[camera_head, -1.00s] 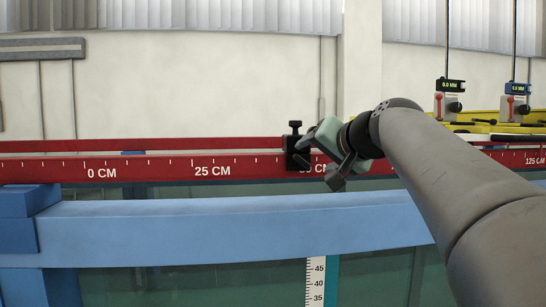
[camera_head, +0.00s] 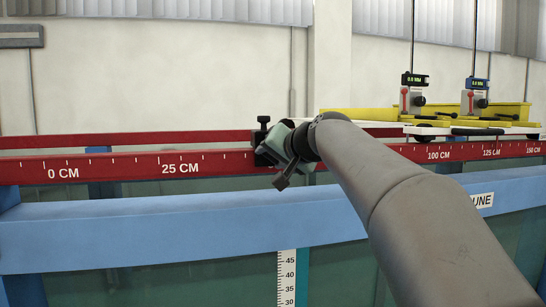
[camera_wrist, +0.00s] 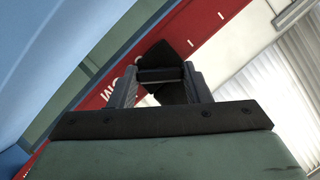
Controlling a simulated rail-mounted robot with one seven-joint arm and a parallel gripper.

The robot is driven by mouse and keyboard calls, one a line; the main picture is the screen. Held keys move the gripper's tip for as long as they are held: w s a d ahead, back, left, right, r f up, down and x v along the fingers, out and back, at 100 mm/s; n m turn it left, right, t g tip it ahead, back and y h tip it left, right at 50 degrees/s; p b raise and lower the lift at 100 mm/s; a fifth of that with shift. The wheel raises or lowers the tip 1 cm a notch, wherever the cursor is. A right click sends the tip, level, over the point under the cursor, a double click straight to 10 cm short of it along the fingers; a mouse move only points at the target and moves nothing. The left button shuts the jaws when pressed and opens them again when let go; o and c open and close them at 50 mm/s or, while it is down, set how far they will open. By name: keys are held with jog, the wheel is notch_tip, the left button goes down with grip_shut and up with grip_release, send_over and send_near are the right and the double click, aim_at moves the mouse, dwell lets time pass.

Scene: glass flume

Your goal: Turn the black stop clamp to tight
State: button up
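The black stop clamp (camera_head: 264,150) sits on the red rail (camera_head: 110,167), right of the 25 CM mark. A black knob stands upright on its top. My gripper (camera_head: 281,166) is close against its right side, its body tilted and hiding part of it. One grey finger shows below the body; the other is hidden there. In the wrist view the two fingers (camera_wrist: 162,78) are apart, with the dark clamp (camera_wrist: 169,55) beyond and between them. A grey bar spans the gap; I cannot tell whether the fingers touch it. The clamp's tightness cannot be read.
A blue beam (camera_head: 150,236) runs along the front of the flume below the rail. A yellow and white carriage (camera_head: 440,127) with two gauges stands on the rails to the right. The rail left of the clamp is clear.

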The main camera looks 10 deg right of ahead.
jog(key=shift+f+b, duration=0.15)
jog(key=shift+b, duration=0.35)
jog(key=shift+f+m+t+y+b, duration=0.25)
jog(key=shift+m+y+b, duration=0.25)
jog(key=shift+m+b, duration=0.5)
jog(key=m+y+b, duration=0.1)
jog(key=m+b, duration=0.1)
jog(key=b, duration=0.1)
jog(key=shift+m+t+b, duration=0.3)
jog(key=shift+t, duration=0.05)
jog(key=m+t+y+b, duration=0.1)
jog(key=m+b, duration=0.2)
jog(key=shift+d+m, duration=0.1)
jog(key=shift+m, duration=0.2)
jog(key=shift+m+t+y+b, duration=0.3)
jog(key=shift+m+t+b, duration=0.2)
jog(key=shift+m+b, duration=0.3)
jog(key=shift+m, duration=0.3)
jog(key=o, duration=1)
jog(key=shift+r, duration=0.1)
